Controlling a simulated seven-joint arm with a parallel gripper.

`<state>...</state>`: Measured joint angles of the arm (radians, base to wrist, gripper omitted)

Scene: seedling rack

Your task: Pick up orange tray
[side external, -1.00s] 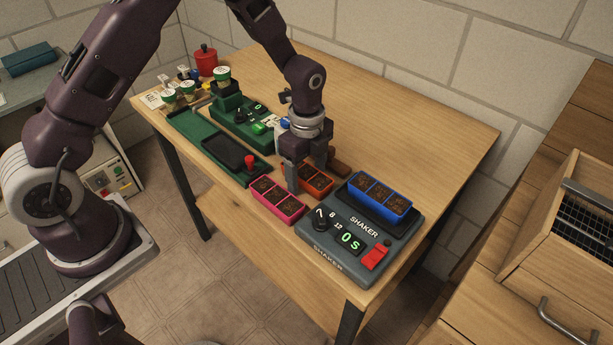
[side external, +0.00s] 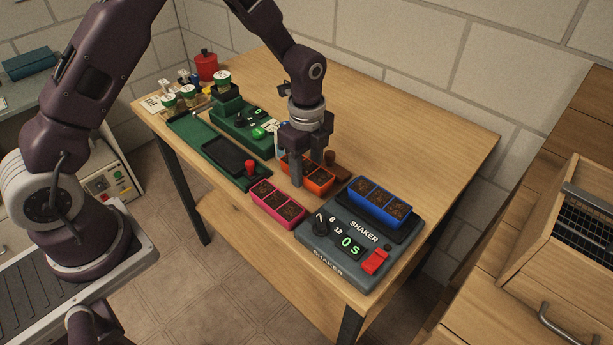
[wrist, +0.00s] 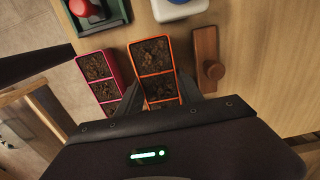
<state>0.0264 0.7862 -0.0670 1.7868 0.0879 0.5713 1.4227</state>
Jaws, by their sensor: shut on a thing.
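The orange tray (side external: 319,183) is a narrow box with soil-filled compartments, between the pink tray and a brown wooden block. My gripper (side external: 312,180) points down over it, shut on its two long sides; the fingers hide part of it. In the wrist view the orange tray (wrist: 153,72) runs between the two fingertips (wrist: 158,92), and its near end is hidden by the gripper body. The side view suggests it is at or slightly above table height; I cannot tell exactly.
The pink tray (side external: 277,206) lies close beside it. A grey shaker (side external: 335,262) carrying a blue tray (side external: 377,203) stands to the right. The wooden block with a knob (wrist: 206,62) is on the other side. A green machine (side external: 240,122) is at the left. The table behind is clear.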

